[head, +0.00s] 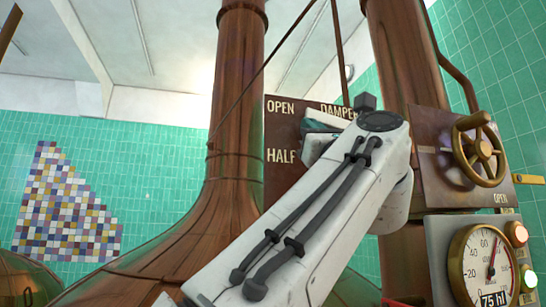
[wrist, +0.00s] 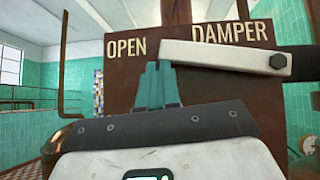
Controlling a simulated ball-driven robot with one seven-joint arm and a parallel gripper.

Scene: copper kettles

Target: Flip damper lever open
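The brown damper plate (head: 283,180) carries the words OPEN, HALF and DAMPER; in the wrist view the plate (wrist: 125,75) fills the middle. A pale bar that looks like the damper lever (wrist: 240,58) lies almost level under the word DAMPER. A dark bolt is at its right end, and its left end lies at the fingertips. My gripper (wrist: 163,68) has teal fingers, close together and pointing up. I cannot tell whether they touch the bar. In the head view my gripper (head: 320,127) is in front of the plate, and my arm hides most of the lever.
To the right are a brass handwheel (head: 478,150) and a round gauge (head: 485,265). A thin rod (head: 270,65) slants across above the plate.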

